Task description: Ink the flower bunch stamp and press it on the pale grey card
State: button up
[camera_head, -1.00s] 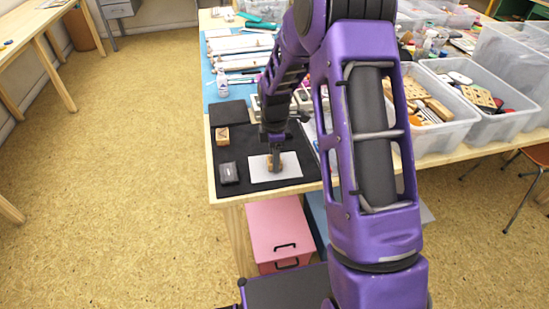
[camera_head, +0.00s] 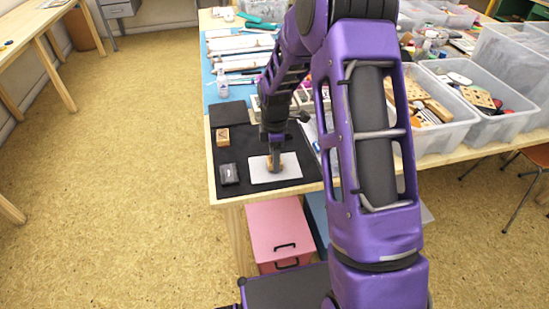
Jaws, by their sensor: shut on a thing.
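The pale grey card (camera_head: 262,178) lies on the black mat (camera_head: 240,152) near the table's front corner. My gripper (camera_head: 276,167) points down over the card and is shut on a small wooden stamp (camera_head: 282,161), mostly hidden behind the fingers. The stamp is at or just above the card; I cannot tell if it touches. Its stamping face is hidden, so I cannot see its picture. A dark inkpad (camera_head: 229,174) sits left of the card. A second wooden stamp block (camera_head: 222,137) stands behind the inkpad.
A clear bottle (camera_head: 222,86) stands farther back on the blue table covering. Clear bins (camera_head: 478,120) of craft items fill the right side. My arm hides much of the table's middle. The mat is bare between the wooden block and the card.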

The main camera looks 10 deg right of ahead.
jog(key=shift+r, duration=0.4)
jog(key=shift+r+p, duration=2.1)
jog(key=shift+r, duration=0.6)
jog(key=shift+w, duration=0.15)
